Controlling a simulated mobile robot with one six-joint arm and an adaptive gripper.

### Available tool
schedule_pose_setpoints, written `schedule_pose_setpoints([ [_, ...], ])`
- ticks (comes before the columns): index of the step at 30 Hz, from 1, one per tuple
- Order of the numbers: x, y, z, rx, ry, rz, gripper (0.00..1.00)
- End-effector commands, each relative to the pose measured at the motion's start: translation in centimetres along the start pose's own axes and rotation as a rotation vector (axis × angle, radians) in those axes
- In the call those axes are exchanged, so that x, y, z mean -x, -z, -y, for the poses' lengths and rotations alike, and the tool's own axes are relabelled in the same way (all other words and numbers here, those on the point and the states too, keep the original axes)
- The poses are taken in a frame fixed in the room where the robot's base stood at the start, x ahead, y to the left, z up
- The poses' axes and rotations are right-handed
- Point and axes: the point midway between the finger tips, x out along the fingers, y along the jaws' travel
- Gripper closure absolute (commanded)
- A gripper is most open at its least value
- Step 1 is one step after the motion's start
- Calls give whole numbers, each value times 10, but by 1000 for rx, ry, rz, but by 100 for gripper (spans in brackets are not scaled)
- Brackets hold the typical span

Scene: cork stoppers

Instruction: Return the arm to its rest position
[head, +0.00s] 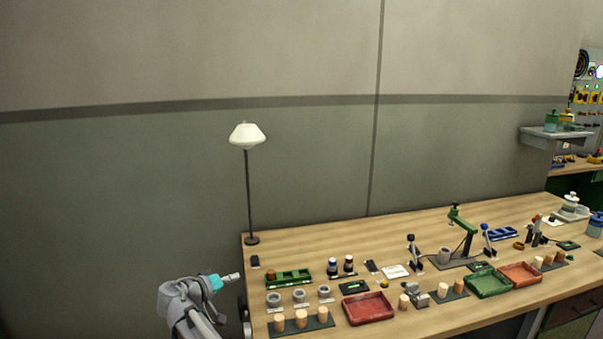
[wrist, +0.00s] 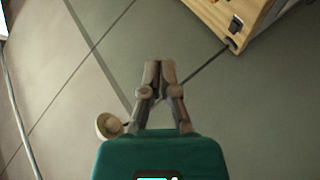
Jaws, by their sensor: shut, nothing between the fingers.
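My gripper (wrist: 160,68) shows in the wrist view with its two fingers closed together and nothing between them. In the head view my gripper (head: 237,276) is at the end of my arm, at the lower left, just off the left edge of the workbench (head: 300,243). My arm is folded low there, beside the bench and apart from the things on it. Cork stoppers (head: 302,318) stand on a dark green mat at the front left of the bench.
A lamp (head: 247,136) stands at the bench's back left corner and also shows in the wrist view (wrist: 109,126). A green tray (head: 289,284), grey rings, a red tray (head: 369,309) and a green press (head: 461,222) crowd the bench. Left of the bench is free room before the wall.

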Motion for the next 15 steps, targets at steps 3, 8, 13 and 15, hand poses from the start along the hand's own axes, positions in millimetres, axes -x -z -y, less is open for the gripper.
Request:
schedule_pose_setpoints([
  [3, -29, -29, -14, 8, 32, 86, 100],
  [8, -69, -75, -33, 19, 102, 224, 100],
  [13, -102, -124, -52, 19, 189, 360, 100],
  [15, -112, -144, -60, 16, 228, 413, 100],
])
